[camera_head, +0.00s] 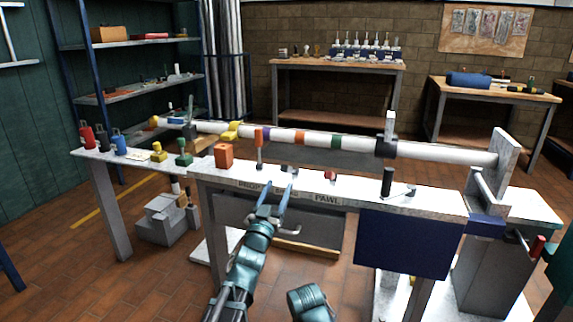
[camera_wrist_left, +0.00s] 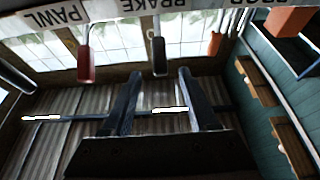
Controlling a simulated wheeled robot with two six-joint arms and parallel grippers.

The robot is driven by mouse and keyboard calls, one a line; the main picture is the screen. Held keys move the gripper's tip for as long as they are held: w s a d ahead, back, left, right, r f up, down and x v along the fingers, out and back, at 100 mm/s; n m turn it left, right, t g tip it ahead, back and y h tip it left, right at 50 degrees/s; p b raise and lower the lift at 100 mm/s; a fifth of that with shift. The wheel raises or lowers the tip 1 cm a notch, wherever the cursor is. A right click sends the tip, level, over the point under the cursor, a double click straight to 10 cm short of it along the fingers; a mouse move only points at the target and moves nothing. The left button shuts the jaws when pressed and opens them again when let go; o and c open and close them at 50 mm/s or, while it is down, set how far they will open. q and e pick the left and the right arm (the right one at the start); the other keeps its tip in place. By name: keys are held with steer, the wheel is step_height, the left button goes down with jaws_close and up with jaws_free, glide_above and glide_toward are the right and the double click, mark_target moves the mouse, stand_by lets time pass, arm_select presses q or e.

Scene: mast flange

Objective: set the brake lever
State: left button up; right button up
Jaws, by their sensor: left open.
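The bench (camera_head: 440,202) has DROP, BRAKE and PAWL labels along its front edge; in the left wrist view they read upside down. The black-handled lever (camera_wrist_left: 158,55) is by the BRAKE label (camera_wrist_left: 178,5), between a red-handled lever (camera_wrist_left: 86,62) by PAWL and an orange-handled one (camera_wrist_left: 215,43). My left gripper (camera_head: 276,191) is open and empty in front of the bench edge near BRAKE. In the left wrist view the black handle lies beyond the gap between its fingertips (camera_wrist_left: 158,75), apart from both fingers. My right gripper is not in view.
A long white mast (camera_head: 440,153) with coloured bands runs across the bench top. An orange block (camera_head: 223,155) and an upright black cylinder (camera_head: 387,182) stand on the bench. A dark blue panel (camera_head: 405,243) hangs at the front right. Shelves and other tables stand behind.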

mark_target(287, 168)
arm_select(q)
steer(key=p+x, duration=0.2)
steer(key=x, duration=0.6)
steer(key=shift+w+d+r+p, duration=0.1)
steer(key=shift+w+p, duration=0.25)
jaws_close()
stand_by(0.9)
